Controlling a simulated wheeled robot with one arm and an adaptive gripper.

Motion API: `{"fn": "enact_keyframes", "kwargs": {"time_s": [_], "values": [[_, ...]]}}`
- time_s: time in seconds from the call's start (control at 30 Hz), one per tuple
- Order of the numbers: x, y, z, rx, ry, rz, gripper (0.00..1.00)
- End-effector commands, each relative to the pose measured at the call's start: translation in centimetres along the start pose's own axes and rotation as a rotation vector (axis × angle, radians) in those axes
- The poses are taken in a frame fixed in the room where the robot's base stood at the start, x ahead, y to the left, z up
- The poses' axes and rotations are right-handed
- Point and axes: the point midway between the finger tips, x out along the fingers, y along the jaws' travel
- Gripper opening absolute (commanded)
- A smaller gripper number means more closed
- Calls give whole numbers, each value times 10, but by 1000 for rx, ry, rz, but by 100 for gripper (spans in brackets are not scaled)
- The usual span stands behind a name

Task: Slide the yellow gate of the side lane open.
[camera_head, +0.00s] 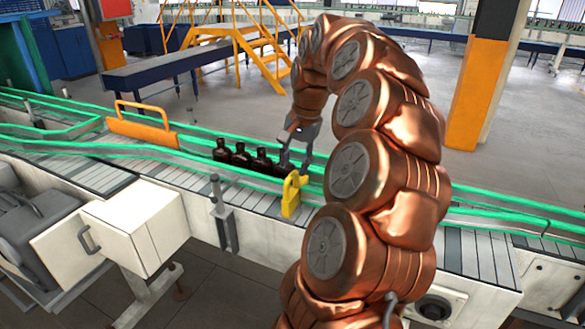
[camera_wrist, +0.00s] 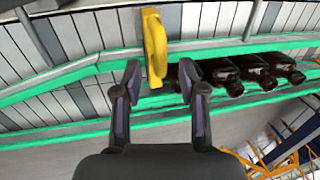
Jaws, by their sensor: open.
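An orange-yellow panel with a loop handle (camera_head: 143,132) stands upright at the left, where a side lane meets the main conveyor; it looks like the gate. A smaller bright yellow piece (camera_head: 291,195) stands at the near rail of the main lane, in front of the bottles. In the wrist view this yellow piece (camera_wrist: 154,45) lies ahead, between the lines of my two fingers. My gripper (camera_head: 296,163) is open, just above and behind the yellow piece; its fingers show apart in the wrist view (camera_wrist: 160,75). I cannot tell whether they touch it.
Several dark amber bottles (camera_head: 240,157) stand in a row on the conveyor, left of my gripper. Green guide rails (camera_head: 130,151) border the lane. A white box (camera_head: 138,222) and a post (camera_head: 219,205) stand at the near side. The belt between panel and bottles is clear.

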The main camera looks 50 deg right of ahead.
Motion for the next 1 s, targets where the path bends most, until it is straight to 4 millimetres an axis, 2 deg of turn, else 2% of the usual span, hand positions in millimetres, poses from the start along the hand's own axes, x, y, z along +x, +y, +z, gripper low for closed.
{"fn": "enact_keyframes", "kwargs": {"time_s": [0.3, 0.7, 0.77, 1.0], "values": [[24, 0, 0, 0, -1, -1, 41], [29, 0, 0, 0, 1, -2, 41], [29, 0, 0, 0, 1, -2, 37], [29, 0, 0, -1, 1, -2, 12]]}}
